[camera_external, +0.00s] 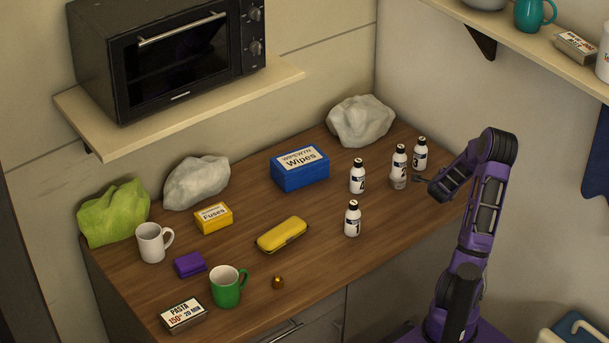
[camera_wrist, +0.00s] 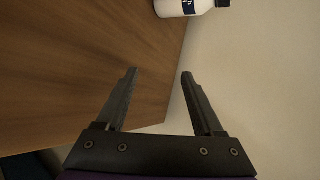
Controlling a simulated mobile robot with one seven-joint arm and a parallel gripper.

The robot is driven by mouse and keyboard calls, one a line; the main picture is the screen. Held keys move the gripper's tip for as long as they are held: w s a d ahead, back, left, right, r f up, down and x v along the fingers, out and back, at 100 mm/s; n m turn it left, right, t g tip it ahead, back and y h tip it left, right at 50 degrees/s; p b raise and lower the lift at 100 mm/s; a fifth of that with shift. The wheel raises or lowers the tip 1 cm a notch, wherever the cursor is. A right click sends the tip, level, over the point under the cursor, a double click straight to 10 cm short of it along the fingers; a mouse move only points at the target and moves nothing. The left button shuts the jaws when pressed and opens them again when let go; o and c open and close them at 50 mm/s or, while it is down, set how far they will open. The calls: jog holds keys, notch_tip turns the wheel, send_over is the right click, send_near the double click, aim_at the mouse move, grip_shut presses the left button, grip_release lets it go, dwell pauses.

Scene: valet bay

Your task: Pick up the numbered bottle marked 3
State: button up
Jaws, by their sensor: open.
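Several small white bottles with dark caps stand upright on the wooden counter. The bottle marked 3 (camera_external: 420,154) is the farthest right, close to the wall. The bottle marked 2 (camera_external: 399,167) stands just left of it, nearer the front. My gripper (camera_external: 418,180) is low at the counter's right end, in front of these two, touching neither as far as I can tell. In the wrist view my gripper (camera_wrist: 158,75) is open with nothing between its fingers. One white bottle (camera_wrist: 181,7) shows at the top edge there, cut off, its number unreadable.
Bottles marked 4 (camera_external: 357,177) and 1 (camera_external: 352,219) stand farther left. A wall (camera_external: 440,75) bounds the right end. Bare counter (camera_external: 395,220) lies before the bottles.

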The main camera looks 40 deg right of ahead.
jog(key=w+d+m+b, duration=0.1)
jog(key=m, duration=0.1)
jog(key=w+d+f+m+t+b, duration=0.1)
jog(key=d+m, duration=0.1)
jog(key=w+d+f+m+t+b, duration=0.1)
jog(key=w+m, duration=0.1)
jog(key=shift+d+m+h, duration=0.2)
jog(key=shift+m+h, duration=0.1)
jog(key=shift+h, duration=0.1)
jog(key=shift+w+d+m+t+b, duration=0.25)
jog(key=shift+m+t+b, duration=0.2)
jog(key=shift+m, duration=0.35)
jog(key=s+a+r+m+t+h, duration=0.1)
jog(key=s+a+r+m+t, duration=0.15)
jog(key=a+r+m, duration=0.45)
jog(key=n, duration=0.2)
send_near(422, 138)
jog(key=shift+t, duration=0.4)
jog(key=x, duration=0.2)
jog(key=f+x, duration=0.1)
jog(key=x, duration=0.4)
jog(key=shift+s+d+f+b, duration=0.15)
jog(key=shift+d+f+b, duration=0.1)
jog(key=shift+d+b, duration=0.25)
jog(key=shift+a+x, duration=0.2)
jog(key=shift+x, duration=2.55)
jog(key=shift+r, duration=0.15)
grip_shut()
